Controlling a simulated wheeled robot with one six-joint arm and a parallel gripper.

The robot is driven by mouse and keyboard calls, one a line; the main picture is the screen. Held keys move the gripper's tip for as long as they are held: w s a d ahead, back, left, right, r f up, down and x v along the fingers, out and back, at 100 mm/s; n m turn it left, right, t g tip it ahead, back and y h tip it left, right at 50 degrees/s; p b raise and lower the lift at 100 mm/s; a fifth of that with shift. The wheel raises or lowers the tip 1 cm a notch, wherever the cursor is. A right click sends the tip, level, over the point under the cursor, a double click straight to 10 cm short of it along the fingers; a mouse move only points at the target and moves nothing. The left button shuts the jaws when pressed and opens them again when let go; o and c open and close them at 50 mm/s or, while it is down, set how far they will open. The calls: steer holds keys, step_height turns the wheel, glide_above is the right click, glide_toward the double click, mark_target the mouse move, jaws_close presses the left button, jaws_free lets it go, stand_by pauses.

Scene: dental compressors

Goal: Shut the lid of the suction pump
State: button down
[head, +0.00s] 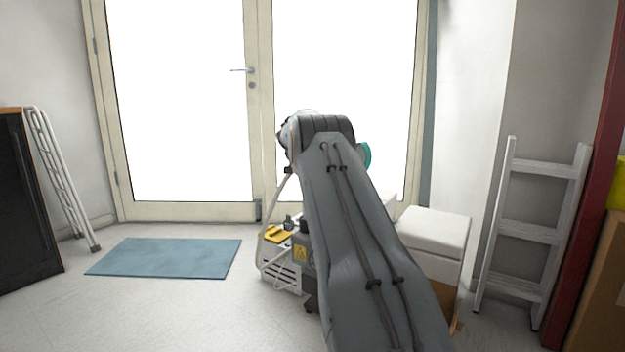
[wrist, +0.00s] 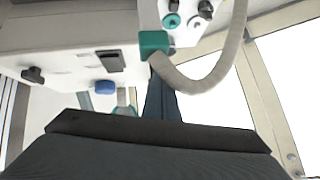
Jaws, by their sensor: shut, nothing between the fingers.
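A white unit (head: 285,275) with a yellow part (head: 278,234) on top stands on the floor, partly behind my arm in the head view. I cannot tell whether it is the suction pump, and no lid can be made out for sure. The wrist view shows close up a white housing (wrist: 70,62) with a green fitting (wrist: 153,43), a blue knob (wrist: 105,87), black knobs and a grey hose (wrist: 195,85). My gripper (wrist: 160,128) shows as a dark shape along the bottom of the wrist view, shut and empty. My arm hides it in the head view.
A white box-like thing (head: 432,233) stands right of my arm. A grey step ladder (head: 530,232) leans by the right wall, and a white folded frame (head: 62,180) stands at the left beside a black cabinet (head: 25,205). A blue mat (head: 165,258) lies on open floor before the glazed doors.

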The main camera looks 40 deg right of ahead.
steer(key=w+r+p+v, duration=0.1)
steer(key=w+p+v, duration=0.1)
steer(key=v, duration=0.9)
steer(key=shift+p, duration=0.7)
steer(key=shift+r, duration=0.15)
